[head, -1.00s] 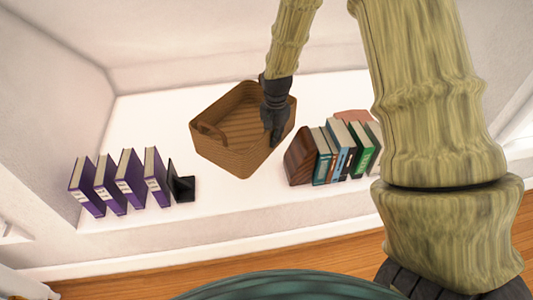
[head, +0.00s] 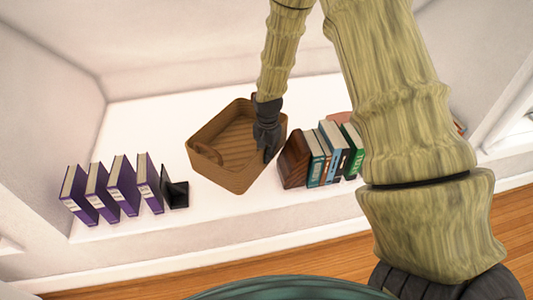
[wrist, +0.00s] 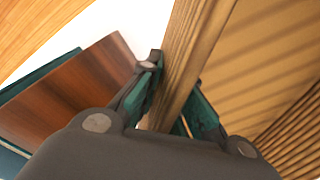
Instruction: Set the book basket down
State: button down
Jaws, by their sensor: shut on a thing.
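The brown woven basket (head: 225,175) is on or just above the white ledge (head: 150,125), between the purple books and the wooden bookend; I cannot tell whether its base touches. It looks empty, with a handle opening on its left side. My dark gripper (head: 268,150) is at its right wall. In the wrist view, my gripper's fingers (wrist: 170,108) are shut on that basket wall (wrist: 185,65), one finger on each side. The inside of the basket fills the right of that view.
Several purple books (head: 110,187) and a black bookend (head: 174,190) stand left of the basket. A wooden bookend (head: 293,162) with several green and blue books (head: 330,155) stands close on the right. Ledge behind and left of the basket is clear.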

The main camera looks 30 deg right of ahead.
jog(key=shift+f, duration=0.5)
jog(key=c, duration=1.6)
grip_release()
notch_tip(320, 180, up, 13)
jog(key=shift+s+p, duration=0.15)
jog(key=shift+p, duration=0.3)
jog(key=shift+d, duration=0.1)
